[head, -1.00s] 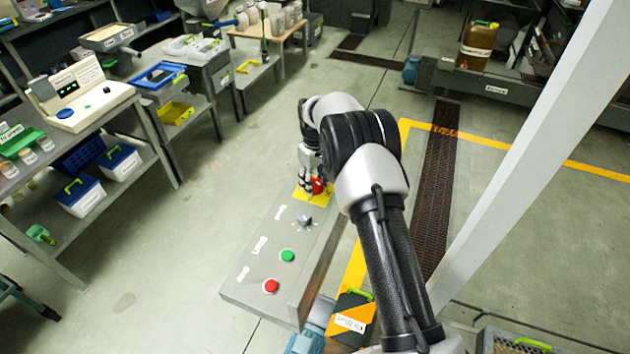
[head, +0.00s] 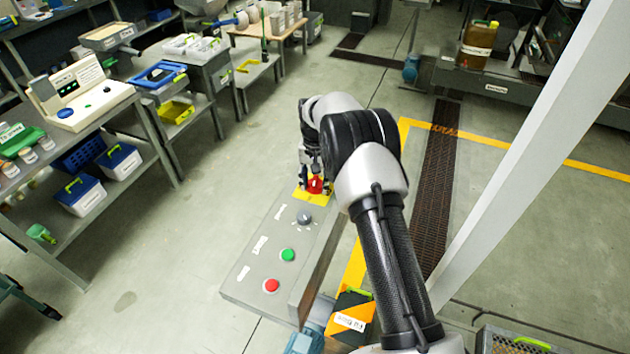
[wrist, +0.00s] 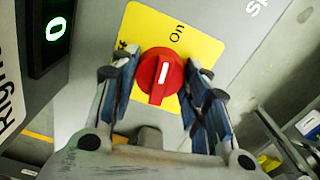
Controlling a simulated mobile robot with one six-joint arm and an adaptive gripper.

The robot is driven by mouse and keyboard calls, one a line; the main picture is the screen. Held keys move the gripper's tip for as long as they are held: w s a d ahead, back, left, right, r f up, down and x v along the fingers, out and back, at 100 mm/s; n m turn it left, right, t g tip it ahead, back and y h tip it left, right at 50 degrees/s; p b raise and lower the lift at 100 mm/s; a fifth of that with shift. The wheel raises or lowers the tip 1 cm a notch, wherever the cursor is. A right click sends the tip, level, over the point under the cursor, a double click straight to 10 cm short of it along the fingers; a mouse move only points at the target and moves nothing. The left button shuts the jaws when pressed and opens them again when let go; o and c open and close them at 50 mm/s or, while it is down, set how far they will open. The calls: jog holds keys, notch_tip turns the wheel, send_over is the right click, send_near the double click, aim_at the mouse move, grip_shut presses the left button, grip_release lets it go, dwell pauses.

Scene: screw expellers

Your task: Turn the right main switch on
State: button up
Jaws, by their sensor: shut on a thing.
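The right main switch is a red rotary knob (wrist: 160,76) on a yellow plate (wrist: 200,48) at the far end of the grey panel (head: 262,232). In the wrist view its white mark points up, roughly toward the word "On"; the "Off" label is partly hidden by a finger. My gripper (wrist: 163,88) has its blue-padded fingers on both sides of the knob and is shut on it. In the head view the knob (head: 315,185) shows red between the fingers of my gripper (head: 314,184).
A grey knob (head: 304,218), a green button (head: 288,254) and a red button (head: 271,286) are on the same panel. A dark display with a green "0" (wrist: 56,29) stands at the wrist view's upper left. A white post (head: 530,150) rises at right.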

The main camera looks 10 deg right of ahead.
aim_at(315, 181)
jog(key=shift+m, duration=0.9)
jog(key=o, duration=1.1)
notch_tip(315, 181, up, 12)
jog(key=shift+r, duration=0.1)
